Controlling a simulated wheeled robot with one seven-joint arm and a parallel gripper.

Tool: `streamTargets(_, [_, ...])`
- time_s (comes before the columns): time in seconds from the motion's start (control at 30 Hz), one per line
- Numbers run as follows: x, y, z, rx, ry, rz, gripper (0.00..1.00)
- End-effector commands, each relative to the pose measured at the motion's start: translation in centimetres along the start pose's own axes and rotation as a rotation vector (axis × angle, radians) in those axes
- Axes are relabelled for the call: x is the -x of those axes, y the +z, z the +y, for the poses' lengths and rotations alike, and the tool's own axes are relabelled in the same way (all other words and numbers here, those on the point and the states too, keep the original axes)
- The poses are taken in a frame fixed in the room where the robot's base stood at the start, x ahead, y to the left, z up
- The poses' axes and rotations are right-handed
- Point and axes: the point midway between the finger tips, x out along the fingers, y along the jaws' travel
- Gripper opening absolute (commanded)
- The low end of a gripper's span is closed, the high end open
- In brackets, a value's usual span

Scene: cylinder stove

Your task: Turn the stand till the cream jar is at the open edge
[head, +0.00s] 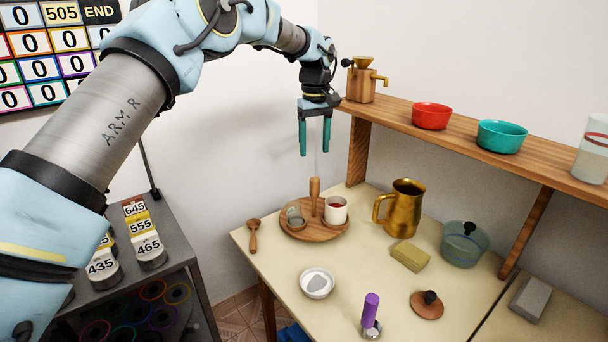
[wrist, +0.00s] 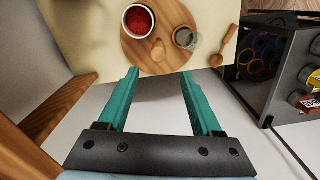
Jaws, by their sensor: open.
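The stand (head: 322,235) is a round wooden tray with an upright wooden post (head: 315,196) at its middle, on the table's back left part. A pale jar with red contents (head: 337,216) stands on its right side, and a small greyish glass jar (head: 294,217) on its left. Which one is the cream jar I cannot tell for sure. In the wrist view the stand (wrist: 134,46) shows the red-filled jar (wrist: 139,20) at left and the glass jar (wrist: 187,38) at right. My gripper (head: 314,152) is open and empty, pointing down in the air above the post, apart from everything.
A wooden spoon (head: 253,236) lies left of the stand and a white bowl (head: 317,284) in front. A brass pitcher (head: 405,214), a yellow sponge (head: 410,256) and a teal pot (head: 465,247) stand to the right. A wooden shelf (head: 455,136) rises at the back right.

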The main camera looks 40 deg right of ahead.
Motion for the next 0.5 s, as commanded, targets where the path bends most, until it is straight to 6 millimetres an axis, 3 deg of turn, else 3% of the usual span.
streamTargets(0.17, [-1.3, 0.2, 0.4, 0.002, -0.001, -0.003, 0.66])
streamTargets(0.5, [-7.3, 0.2, 0.3, 0.002, -0.001, -0.003, 0.66])
